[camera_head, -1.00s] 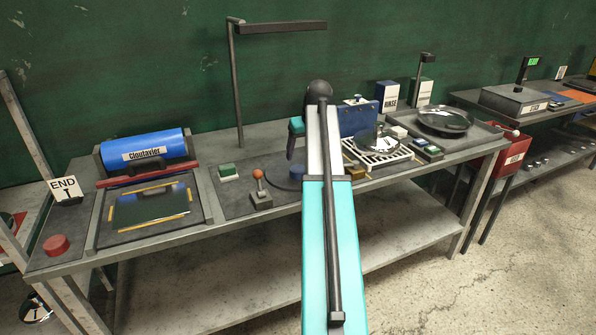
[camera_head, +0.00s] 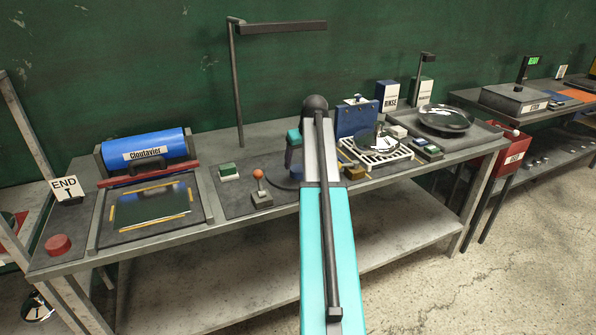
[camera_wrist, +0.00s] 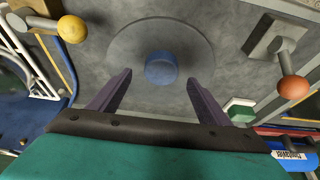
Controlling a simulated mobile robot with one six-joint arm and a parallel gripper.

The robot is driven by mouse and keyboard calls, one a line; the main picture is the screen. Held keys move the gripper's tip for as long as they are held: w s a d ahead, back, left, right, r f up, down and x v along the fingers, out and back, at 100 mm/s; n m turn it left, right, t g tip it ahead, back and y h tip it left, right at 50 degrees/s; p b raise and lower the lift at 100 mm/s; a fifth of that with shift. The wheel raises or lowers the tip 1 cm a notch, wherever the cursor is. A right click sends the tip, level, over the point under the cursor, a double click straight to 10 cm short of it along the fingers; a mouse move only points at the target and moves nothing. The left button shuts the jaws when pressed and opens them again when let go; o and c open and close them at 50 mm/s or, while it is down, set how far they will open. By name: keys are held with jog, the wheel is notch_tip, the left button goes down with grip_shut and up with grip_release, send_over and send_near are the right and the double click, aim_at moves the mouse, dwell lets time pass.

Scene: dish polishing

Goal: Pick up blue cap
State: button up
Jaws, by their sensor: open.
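The blue cap (camera_wrist: 161,68) is a short round piece on a grey round disc (camera_wrist: 205,45) in the wrist view. In the head view the blue cap (camera_head: 297,173) shows beside my arm, on the bench's dark middle panel. My gripper (camera_wrist: 159,77) is open, with its two purple fingers spread to the left and right of the cap in the picture. Nothing is between the fingertips, and the cap appears beyond them. In the head view my gripper (camera_head: 291,158) is just above the cap, partly hidden by my arm.
An orange-knobbed lever (camera_head: 260,190) and a green button (camera_head: 229,172) stand left of the cap. A yellow-knobbed piece (camera_wrist: 72,28) and a white rack (camera_head: 378,152) are on the other side. A lamp post (camera_head: 236,90) rises behind.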

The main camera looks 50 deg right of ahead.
aim_at(298, 169)
jog(key=shift+p+x, duration=0.5)
jog(key=shift+x, duration=1.75)
jog(key=shift+s+a, duration=0.1)
jog(key=shift+a, duration=0.1)
jog(key=c, duration=1.1)
